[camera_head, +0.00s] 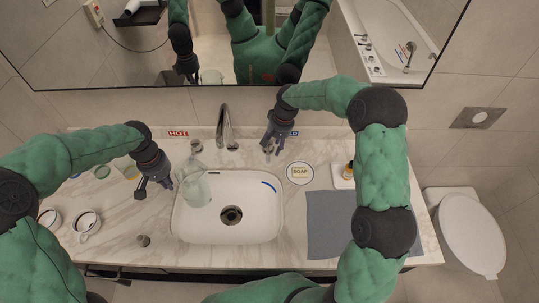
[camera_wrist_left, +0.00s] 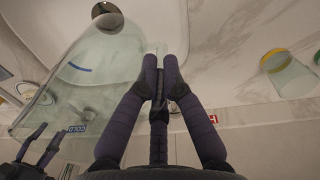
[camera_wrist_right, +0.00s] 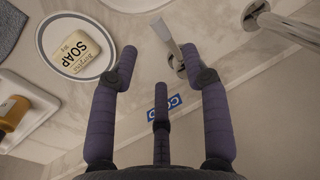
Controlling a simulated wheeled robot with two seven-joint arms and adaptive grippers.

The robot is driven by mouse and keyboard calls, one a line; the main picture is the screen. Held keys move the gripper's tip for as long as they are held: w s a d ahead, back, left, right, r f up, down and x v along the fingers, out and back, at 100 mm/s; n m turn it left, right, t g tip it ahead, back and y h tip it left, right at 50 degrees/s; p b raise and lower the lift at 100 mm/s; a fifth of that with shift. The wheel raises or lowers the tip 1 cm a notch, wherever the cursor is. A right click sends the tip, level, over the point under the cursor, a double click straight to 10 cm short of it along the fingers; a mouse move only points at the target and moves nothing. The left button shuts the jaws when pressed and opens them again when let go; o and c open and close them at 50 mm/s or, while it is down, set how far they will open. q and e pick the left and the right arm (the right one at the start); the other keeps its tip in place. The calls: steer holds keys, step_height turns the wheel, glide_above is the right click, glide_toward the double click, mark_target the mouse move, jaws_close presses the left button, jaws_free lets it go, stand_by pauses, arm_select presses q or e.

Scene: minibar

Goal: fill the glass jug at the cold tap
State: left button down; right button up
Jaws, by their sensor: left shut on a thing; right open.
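The clear glass jug (camera_head: 196,188) is over the left part of the white sink (camera_head: 262,222), left of and nearer than the tap spout (camera_head: 226,136). My left gripper (camera_head: 172,184) is shut on the jug at its left side; the jug fills the left of the left wrist view (camera_wrist_left: 110,62). I see no water in it or running from the spout. My right gripper (camera_head: 271,145) is open behind the sink, by the blue COLD label (camera_wrist_right: 166,102). In the right wrist view a metal tap lever (camera_wrist_right: 166,34) stands between its fingertips; contact is unclear.
A round soap dish (camera_head: 300,173) and grey cloth (camera_head: 328,222) lie right of the sink. The HOT label (camera_head: 178,133) is on the back edge, left of the spout. A white cup (camera_head: 87,222) and a yellow-rimmed tumbler (camera_wrist_left: 290,76) stand on the left counter.

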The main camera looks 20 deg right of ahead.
mark_target(268, 152)
steer(key=f, duration=0.2)
steer(key=a+f, duration=0.1)
steer(key=f, duration=0.4)
steer(key=shift+w+a+f+b, duration=0.2)
steer(key=shift+w+f+b, duration=0.1)
steer(key=shift+b, duration=0.1)
jaws_close()
